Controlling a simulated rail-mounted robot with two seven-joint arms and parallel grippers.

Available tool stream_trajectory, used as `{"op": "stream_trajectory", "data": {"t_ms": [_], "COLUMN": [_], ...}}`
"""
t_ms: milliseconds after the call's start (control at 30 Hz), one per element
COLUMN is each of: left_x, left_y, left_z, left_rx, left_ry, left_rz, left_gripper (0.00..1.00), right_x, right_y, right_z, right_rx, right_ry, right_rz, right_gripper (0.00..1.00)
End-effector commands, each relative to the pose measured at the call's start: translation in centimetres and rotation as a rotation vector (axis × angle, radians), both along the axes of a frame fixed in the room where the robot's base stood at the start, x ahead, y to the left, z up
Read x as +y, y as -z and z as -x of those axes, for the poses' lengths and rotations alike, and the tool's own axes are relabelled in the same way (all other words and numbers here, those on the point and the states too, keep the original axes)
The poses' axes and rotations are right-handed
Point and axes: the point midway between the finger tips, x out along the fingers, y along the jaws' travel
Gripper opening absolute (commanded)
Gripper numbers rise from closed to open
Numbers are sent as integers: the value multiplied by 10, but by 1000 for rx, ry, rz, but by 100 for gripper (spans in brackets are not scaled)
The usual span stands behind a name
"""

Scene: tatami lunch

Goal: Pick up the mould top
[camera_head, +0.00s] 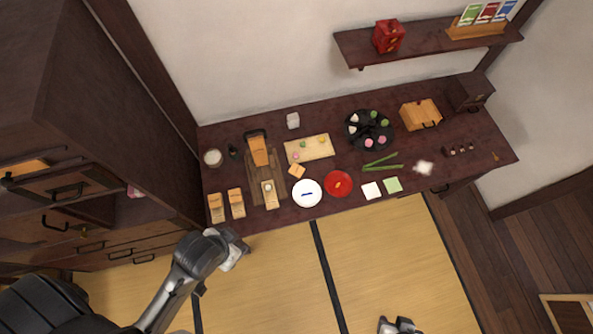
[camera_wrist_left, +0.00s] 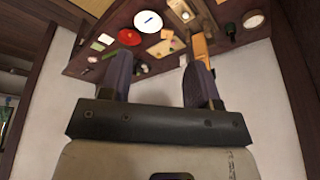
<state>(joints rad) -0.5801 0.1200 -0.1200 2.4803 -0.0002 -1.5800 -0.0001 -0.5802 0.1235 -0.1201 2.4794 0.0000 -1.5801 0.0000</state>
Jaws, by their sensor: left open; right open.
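Several light wooden pieces lie on the dark table; I cannot tell for sure which is the mould top. A small wooden block (camera_head: 297,171) lies by the pale board. A wooden piece with a white spot (camera_head: 270,194) lies near the front edge, and it shows in the left wrist view (camera_wrist_left: 181,10). My left gripper (camera_head: 236,243) is open and empty, in front of the table's left part. My right gripper (camera_head: 398,326) is open, far from the table, partly cut off by the bottom edge.
The dark table (camera_head: 225,178) also holds a white plate (camera_head: 307,193), a red plate (camera_head: 339,184), a pale board (camera_head: 309,148), a black round tray (camera_head: 369,130) and a wooden box (camera_head: 420,114). A tall cabinet (camera_head: 110,110) stands left. The tatami floor (camera_head: 390,250) in front is clear.

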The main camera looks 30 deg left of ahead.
Motion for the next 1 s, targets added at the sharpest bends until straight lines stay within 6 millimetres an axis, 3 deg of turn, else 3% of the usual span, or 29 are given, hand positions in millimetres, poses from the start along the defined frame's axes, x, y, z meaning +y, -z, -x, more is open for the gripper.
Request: {"op": "stream_trajectory", "data": {"t_ms": [433, 600, 800, 900, 1000], "left_x": [0, 0, 0, 0, 0], "left_y": [0, 0, 1, 6, 18], "left_z": [0, 0, 0, -5, -21], "left_rx": [0, 0, 0, -12, -52], "left_ry": [0, 0, 0, 0, 0], "left_rz": [0, 0, 0, 0, 0], "left_gripper": [56, 72, 72, 72, 72], "right_x": [0, 1, 2, 2, 2], "right_y": [0, 0, 0, 7, 26], "right_z": [0, 0, 0, 0, 0], "right_rx": [0, -1, -1, -2, -3], "right_ry": [-1, 1, 4, 5, 5], "right_rz": [1, -3, -7, -8, -8], "right_gripper": [43, 43, 43, 43, 43]}}
